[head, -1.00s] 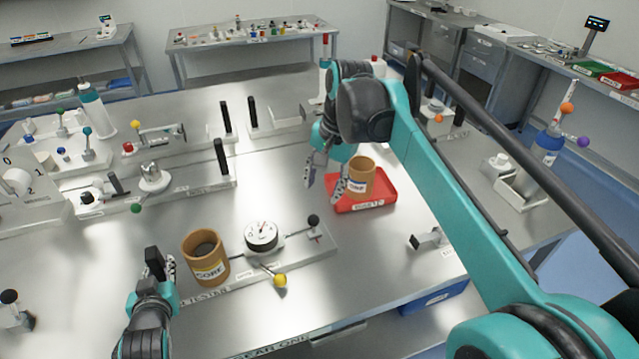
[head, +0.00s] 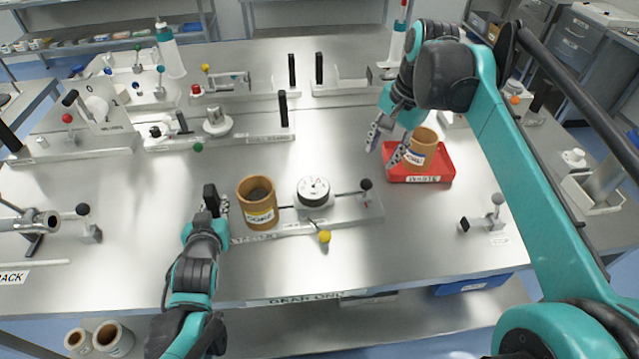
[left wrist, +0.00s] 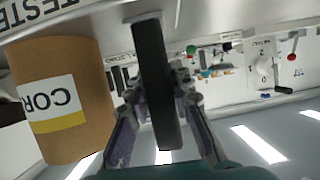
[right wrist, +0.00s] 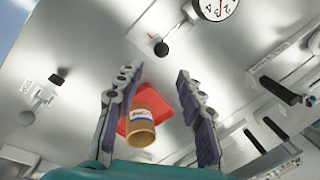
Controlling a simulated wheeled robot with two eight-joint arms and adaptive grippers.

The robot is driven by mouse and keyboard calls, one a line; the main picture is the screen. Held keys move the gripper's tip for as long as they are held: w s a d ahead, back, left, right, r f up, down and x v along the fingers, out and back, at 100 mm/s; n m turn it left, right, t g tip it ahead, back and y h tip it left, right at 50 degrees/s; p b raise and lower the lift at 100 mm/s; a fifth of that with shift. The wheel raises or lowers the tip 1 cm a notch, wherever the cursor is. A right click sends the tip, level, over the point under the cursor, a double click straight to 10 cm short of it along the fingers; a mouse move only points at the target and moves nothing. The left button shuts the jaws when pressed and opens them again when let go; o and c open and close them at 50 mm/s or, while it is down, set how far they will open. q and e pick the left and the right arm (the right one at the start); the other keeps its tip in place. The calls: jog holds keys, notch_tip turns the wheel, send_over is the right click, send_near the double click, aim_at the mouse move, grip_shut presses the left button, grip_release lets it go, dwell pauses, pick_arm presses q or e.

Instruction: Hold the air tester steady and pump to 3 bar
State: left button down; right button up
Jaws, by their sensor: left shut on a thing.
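The air tester (head: 350,212) is a low grey base with a round white gauge (head: 314,190). A lever with a black ball knob (head: 366,184) stands at its right end, and a yellow knob (head: 324,237) sticks out in front. A brown core (head: 257,204) stands upright at its left part. My left gripper (head: 216,205) is shut on the upright black handle (left wrist: 155,85) at the tester's left end, beside the core. My right gripper (head: 388,150) is open and empty by the red tray, apart from the tester. The gauge also shows, cut off, in the right wrist view (right wrist: 215,8); its reading is unclear.
A second brown core (head: 421,146) stands in the red tray (head: 418,178) at the right. Other fixtures with black handles (head: 283,108) stand behind the tester. A small fixture (head: 485,222) is at the right front. Bare tabletop lies between it and the tester.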

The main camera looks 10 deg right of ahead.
aim_at(366, 189)
jog(key=d+m, duration=0.1)
jog(key=d+f+m, duration=0.1)
jog(key=shift+w+d+y, duration=0.2)
jog(key=shift+d+y, duration=0.1)
grip_shut()
jog(key=d+f+m+g+y, duration=0.1)
jog(key=d+f+m+y, duration=0.2)
jog(key=d+m, duration=0.45)
jog(key=shift+n, duration=0.25)
jog(key=x, duration=1)
jog(key=shift+d, duration=0.1)
jog(key=shift+w+a+r, duration=0.1)
jog(key=shift+a+r, duration=0.1)
jog(key=shift+a, duration=0.4)
jog(key=shift+w+a+r, duration=0.1)
jog(key=shift+a+r, duration=0.1)
jog(key=shift+a, duration=0.45)
jog(key=shift+w+a+r, duration=0.1)
jog(key=shift+a+r, duration=0.05)
jog(key=shift+a, duration=0.45)
